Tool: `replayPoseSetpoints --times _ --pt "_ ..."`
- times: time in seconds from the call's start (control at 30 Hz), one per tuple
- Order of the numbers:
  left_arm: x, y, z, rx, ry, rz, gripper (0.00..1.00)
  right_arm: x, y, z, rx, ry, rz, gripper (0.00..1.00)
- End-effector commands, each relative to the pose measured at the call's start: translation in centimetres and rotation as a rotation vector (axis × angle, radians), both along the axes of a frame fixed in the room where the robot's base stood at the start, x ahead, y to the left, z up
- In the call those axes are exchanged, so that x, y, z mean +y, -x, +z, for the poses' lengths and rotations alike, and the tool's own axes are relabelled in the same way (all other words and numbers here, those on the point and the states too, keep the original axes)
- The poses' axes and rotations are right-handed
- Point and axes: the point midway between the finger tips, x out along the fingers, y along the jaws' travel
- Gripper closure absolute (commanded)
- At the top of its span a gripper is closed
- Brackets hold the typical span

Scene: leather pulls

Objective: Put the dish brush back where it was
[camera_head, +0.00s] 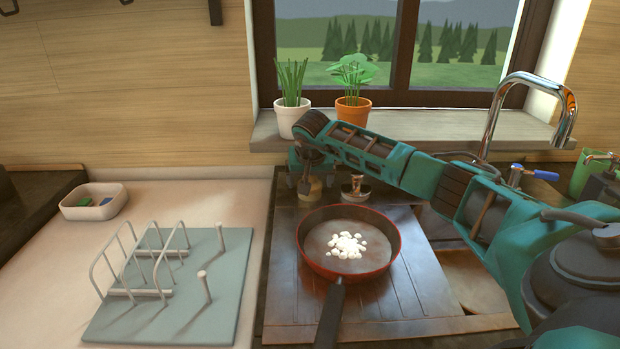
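My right gripper (309,178) comes in from the right and points down behind the red pan (387,262), near the window sill. A small tan, rounded object (313,194) is right at its fingertips. It may be the dish brush, but it is too small and too covered to be sure. I cannot tell whether the fingers are closed on it. Just right of it stands a small object with a pale, shiny top and dark base (356,193), apart from the gripper. The pan holds a heap of white bits (346,246). My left gripper is out of view.
A white wire rack (165,258) with pegs stands on a blue-grey mat (226,290) at left. A white dish (94,209) holds green and blue items. Two potted plants (293,116) (353,112) stand on the sill. The chrome faucet (490,125) rises behind my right arm.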

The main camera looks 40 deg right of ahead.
Motion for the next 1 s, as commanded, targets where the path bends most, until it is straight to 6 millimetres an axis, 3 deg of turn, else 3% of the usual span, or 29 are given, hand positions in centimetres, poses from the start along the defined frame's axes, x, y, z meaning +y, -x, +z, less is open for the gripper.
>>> replayPoseSetpoints --times 0.27,0.7,1.0 --pt "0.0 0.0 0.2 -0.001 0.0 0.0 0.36 0.6 0.8 2.3 -0.003 0.002 0.001 0.12" --pt "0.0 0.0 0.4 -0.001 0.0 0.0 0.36 3.4 4.0 9.6 -0.003 0.001 0.001 0.12" --pt "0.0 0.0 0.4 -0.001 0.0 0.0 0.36 3.8 4.6 10.7 0.001 0.001 0.0 0.12"
